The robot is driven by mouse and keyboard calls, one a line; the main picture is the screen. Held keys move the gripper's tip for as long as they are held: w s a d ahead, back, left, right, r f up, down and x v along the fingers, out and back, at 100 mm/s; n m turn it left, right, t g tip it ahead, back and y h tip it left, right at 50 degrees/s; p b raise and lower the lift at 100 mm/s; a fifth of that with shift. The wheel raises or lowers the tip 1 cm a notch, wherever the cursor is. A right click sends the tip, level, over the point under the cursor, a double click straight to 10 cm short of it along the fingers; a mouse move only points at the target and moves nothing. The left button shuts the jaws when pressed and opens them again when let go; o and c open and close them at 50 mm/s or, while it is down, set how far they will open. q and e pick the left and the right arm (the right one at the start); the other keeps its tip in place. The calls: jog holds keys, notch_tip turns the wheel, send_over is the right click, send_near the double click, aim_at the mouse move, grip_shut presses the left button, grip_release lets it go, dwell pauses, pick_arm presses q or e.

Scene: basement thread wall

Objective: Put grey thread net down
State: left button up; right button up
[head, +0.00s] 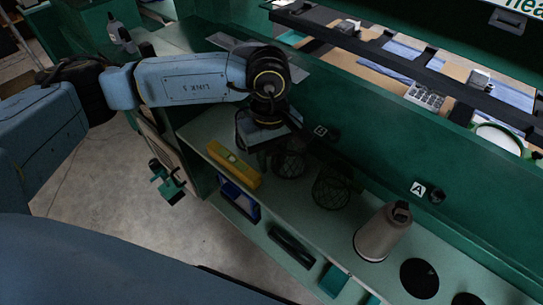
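My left gripper (268,145) points down over the green shelf, below the bent blue-grey wrist. Its fingers are dark and partly hidden, so I cannot tell whether they are open or shut. Just beside and below it is a dark mesh net (289,164), partly covered by the gripper; I cannot tell whether they touch. A second dark mesh net (332,189) is to its right, apart from the gripper. A grey thread cone (382,234) with a dark top stands upright farther right. Which net is the grey thread's net is unclear. My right gripper is not in view.
A yellow level-like block (234,164) lies at the shelf's left edge. Black round spots (419,278) mark the right of the shelf (310,225). Dark hooks, one beside an "A" label (418,188), stick out from the green back wall (385,155).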

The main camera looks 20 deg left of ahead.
pick_arm(q)
jog(key=shift+r, duration=0.1)
jog(key=shift+r+p, duration=0.2)
jog(key=shift+p, duration=0.15)
jog(key=r, duration=0.7)
jog(key=w+a+r, duration=0.1)
jog(key=r, duration=0.3)
jog(key=shift+w+r, duration=0.1)
jog(key=shift+r, duration=0.25)
jog(key=shift+d, duration=0.1)
